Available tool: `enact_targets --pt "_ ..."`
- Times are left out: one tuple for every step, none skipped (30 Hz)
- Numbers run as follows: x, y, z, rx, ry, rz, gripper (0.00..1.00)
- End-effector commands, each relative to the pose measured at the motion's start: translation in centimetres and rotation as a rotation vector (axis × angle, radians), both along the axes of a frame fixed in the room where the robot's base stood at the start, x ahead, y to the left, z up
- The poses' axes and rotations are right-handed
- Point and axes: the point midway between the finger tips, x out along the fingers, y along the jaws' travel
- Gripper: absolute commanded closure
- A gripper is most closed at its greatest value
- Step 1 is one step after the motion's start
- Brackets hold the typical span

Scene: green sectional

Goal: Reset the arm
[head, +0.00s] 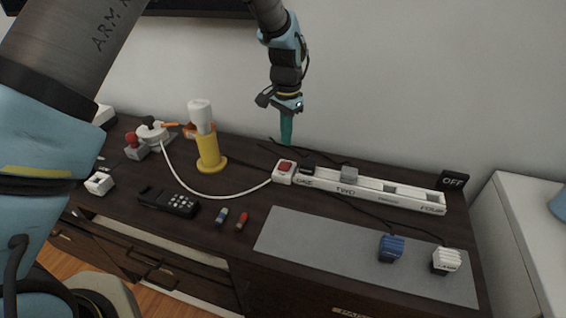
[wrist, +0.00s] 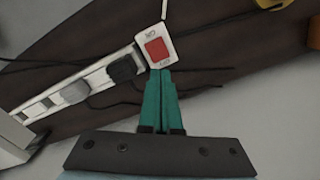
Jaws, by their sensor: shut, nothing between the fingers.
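My gripper (head: 286,128) hangs pointing down above the back of the dark wooden cabinet top, with nothing in it. In the wrist view its two green fingers (wrist: 161,75) are together, and their tips appear just below the red switch in the picture. That red switch (head: 285,167) sits on the white end of a power strip (head: 372,191), to the right of a yellow stand. The red switch also shows in the wrist view (wrist: 155,50). In the head view the gripper is above and apart from the strip.
A yellow stand with a white top (head: 208,151), a black handset (head: 168,202) and two small batteries (head: 232,219) are at left. A grey mat (head: 320,248) carries a blue plug (head: 391,248) and a white plug (head: 446,261). An OFF sign (head: 453,181) stands at right. The wall is close behind.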

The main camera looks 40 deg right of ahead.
Motion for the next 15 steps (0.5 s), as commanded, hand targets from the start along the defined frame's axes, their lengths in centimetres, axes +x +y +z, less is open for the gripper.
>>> enact_targets --pt "0.0 0.0 0.0 0.000 0.000 0.000 1.00" --pt "0.0 0.0 0.0 0.000 0.000 0.000 1.00" --pt "0.0 0.0 0.0 0.000 0.000 0.000 1.00" --pt "0.0 0.0 0.0 0.000 0.000 0.000 1.00" --pt "0.0 0.0 0.0 0.000 0.000 0.000 1.00" --pt "0.0 0.0 0.0 0.000 0.000 0.000 1.00" --pt "0.0 0.0 0.0 0.000 0.000 0.000 1.00" --pt "0.1 0.1 0.0 0.000 0.000 0.001 1.00" --pt "0.3 0.3 0.1 -0.001 -0.001 0.008 1.00" --pt "0.6 0.6 0.3 -0.002 -0.001 0.018 1.00" --pt "1.1 1.1 0.5 -0.003 -0.002 0.034 1.00" --pt "1.9 2.0 0.9 -0.006 -0.003 0.061 1.00" --pt "2.7 2.9 1.3 -0.009 -0.004 0.089 1.00" --pt "3.6 4.0 1.8 -0.012 -0.006 0.122 1.00" --pt "5.0 5.9 2.5 -0.017 -0.008 0.176 1.00"
